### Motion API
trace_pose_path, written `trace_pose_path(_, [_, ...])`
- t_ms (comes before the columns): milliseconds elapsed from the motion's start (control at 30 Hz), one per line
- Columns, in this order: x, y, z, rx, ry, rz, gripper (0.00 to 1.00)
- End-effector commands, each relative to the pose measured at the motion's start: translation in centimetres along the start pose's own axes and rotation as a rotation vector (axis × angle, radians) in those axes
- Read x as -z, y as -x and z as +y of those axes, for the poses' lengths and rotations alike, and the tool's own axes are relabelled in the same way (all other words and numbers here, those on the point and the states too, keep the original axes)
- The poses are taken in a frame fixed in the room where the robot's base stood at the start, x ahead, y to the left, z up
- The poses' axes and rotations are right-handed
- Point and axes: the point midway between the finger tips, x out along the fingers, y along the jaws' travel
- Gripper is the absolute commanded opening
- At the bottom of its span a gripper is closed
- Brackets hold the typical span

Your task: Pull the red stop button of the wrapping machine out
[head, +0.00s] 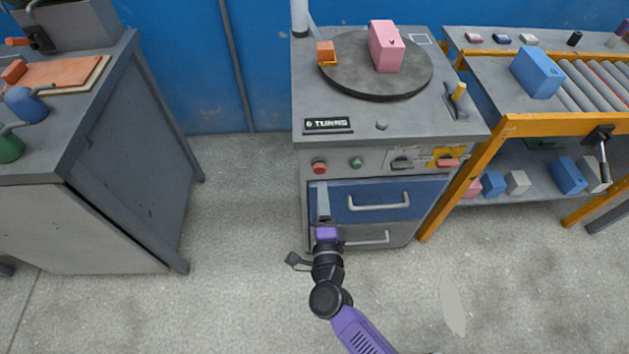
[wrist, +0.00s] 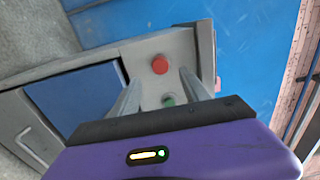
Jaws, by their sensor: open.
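The wrapping machine (head: 450,125) is a grey cabinet with a round turntable on top and a control panel on its front. The red stop button (head: 319,167) is at the left end of that panel; it also shows in the wrist view (wrist: 160,65), beyond and between my fingers. A green button (head: 357,163) sits to its right and shows in the wrist view partly between the fingers. My gripper (head: 323,190) is below the red button in the head view, in front of the blue drawer. Its fingers are apart with nothing between them, and it does not appear to touch the button.
Farther right on the panel are a dark switch (head: 402,163) and a red-handled switch (head: 447,162) on a yellow plate. Drawer handles (head: 378,203) stick out below. A grey bench (head: 100,110) stands left and a roller conveyor (head: 590,85) right. Floor between bench and machine is clear.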

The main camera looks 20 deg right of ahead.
Motion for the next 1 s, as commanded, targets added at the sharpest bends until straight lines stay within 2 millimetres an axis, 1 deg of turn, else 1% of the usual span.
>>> trace_pose_path(200, [0.0, -3.4, -0.1, 0.003, 0.003, 0.001, 0.54])
trace_pose_path(400, [0.0, -5.9, 0.0, 0.002, 0.003, -0.001, 0.54])
trace_pose_path(567, [0.0, -6.9, 0.0, 0.001, 0.003, -0.001, 0.54])
trace_pose_path(833, [0.0, -7.0, 0.0, 0.001, 0.004, -0.001, 0.54])
trace_pose_path(967, [0.0, -6.9, 0.0, 0.001, 0.004, -0.001, 0.28])
trace_pose_path(1000, [0.0, -6.9, 0.0, 0.001, 0.004, -0.001, 0.2])
